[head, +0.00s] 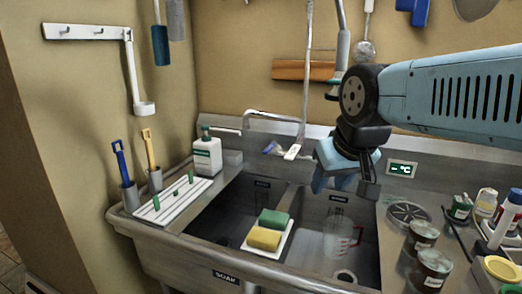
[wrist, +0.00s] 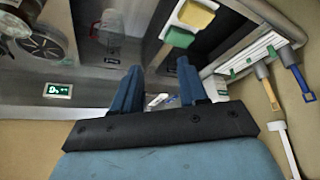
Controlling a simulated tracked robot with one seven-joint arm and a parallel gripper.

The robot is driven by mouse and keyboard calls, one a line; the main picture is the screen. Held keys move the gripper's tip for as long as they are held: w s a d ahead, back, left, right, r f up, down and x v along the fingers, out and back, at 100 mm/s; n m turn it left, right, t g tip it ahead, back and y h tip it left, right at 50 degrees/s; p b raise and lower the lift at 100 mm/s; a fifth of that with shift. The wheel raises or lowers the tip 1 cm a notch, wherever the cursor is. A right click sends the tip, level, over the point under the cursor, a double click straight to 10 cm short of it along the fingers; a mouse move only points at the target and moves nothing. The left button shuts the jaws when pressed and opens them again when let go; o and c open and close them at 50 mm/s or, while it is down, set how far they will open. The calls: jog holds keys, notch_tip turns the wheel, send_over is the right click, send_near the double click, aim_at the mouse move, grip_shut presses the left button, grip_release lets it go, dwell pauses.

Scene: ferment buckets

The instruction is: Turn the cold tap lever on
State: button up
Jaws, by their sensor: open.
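A small blue piece (head: 270,147), which may be the cold tap lever, shows at the back of the sink below the tap spout (head: 270,116). A white piece (head: 292,152) sits just right of it; I cannot tell for sure which part is the lever or how it is turned. My gripper (head: 352,184) is open and empty, to the right of these pieces and above the sink's back edge. In the wrist view its blue fingers (wrist: 158,70) are apart. A small white piece (wrist: 154,100) shows between them, seemingly beyond the fingers and untouched.
The double sink (head: 225,272) holds a clear jug (head: 341,240). A yellow sponge (head: 263,239) and green sponge (head: 273,219) lie on the divider. A soap bottle (head: 207,154) stands left; jars (head: 421,238) stand right. A thin hose (head: 308,70) hangs near my gripper.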

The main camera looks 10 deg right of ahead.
jog(key=shift+o, duration=0.8)
jog(key=shift+w+a, duration=0.15)
jog(key=shift+w, duration=0.1)
jog(key=m+t+h, duration=0.7)
jog(key=t+h, duration=0.2)
jog(key=h, duration=0.1)
send_near(267, 148)
jog(key=x, duration=0.9)
jog(key=shift+w+d+f, duration=0.15)
jog(key=shift+d, duration=0.15)
